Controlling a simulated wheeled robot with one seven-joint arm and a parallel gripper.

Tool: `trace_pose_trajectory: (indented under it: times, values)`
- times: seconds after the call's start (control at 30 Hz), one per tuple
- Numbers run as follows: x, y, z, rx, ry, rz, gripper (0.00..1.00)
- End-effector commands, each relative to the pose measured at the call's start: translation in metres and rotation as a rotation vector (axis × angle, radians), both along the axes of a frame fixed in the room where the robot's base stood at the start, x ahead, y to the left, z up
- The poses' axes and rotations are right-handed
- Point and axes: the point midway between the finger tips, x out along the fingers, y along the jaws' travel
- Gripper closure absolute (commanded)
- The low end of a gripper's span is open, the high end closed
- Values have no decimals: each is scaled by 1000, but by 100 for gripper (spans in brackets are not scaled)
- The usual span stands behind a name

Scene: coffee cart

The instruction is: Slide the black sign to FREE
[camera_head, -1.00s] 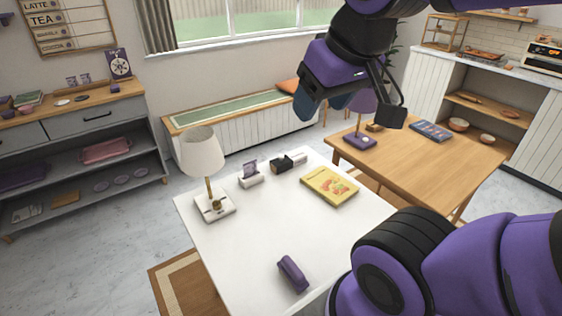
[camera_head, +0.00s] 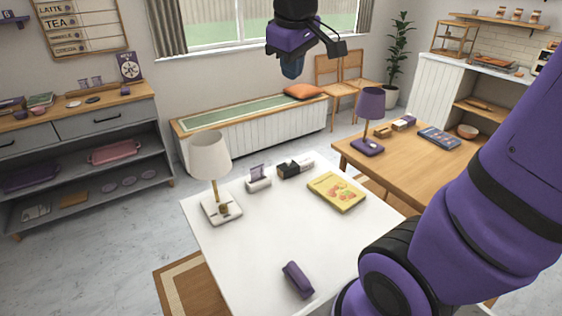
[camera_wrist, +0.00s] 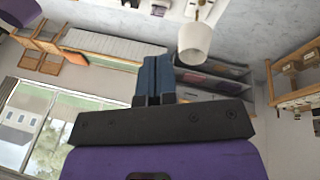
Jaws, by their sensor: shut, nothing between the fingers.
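The black sign (camera_head: 289,170) is a small dark block on the white table (camera_head: 245,250), near its back edge. A pale part shows at its right end; any lettering is too small to read. My gripper (camera_head: 292,72) hangs high above and behind the table, pointing down, well apart from the sign. In the wrist view its blue fingers (camera_wrist: 154,80) are together with nothing between them. The sign cannot be made out in the wrist view.
Near the sign stand a white lamp (camera_head: 211,165), a small card holder (camera_head: 258,178) and a yellow book (camera_head: 336,191). A purple object (camera_head: 298,280) lies at the table's front. A wooden table (camera_head: 410,165) with a purple lamp (camera_head: 369,115) stands to the right.

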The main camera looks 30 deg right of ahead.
Motion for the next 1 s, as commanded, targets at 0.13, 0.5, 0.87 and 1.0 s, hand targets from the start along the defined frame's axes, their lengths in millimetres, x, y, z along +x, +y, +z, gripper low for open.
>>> trace_pose_trajectory:
  times: [0.13, 0.5, 0.87, 1.0]
  values:
    - [37, -9, -9, -52, 52, 54, 100]
    - [124, -34, -46, -174, 175, 200, 100]
    - [203, -58, -104, -281, 307, 351, 100]
    - [230, -68, -132, -318, 361, 412, 100]
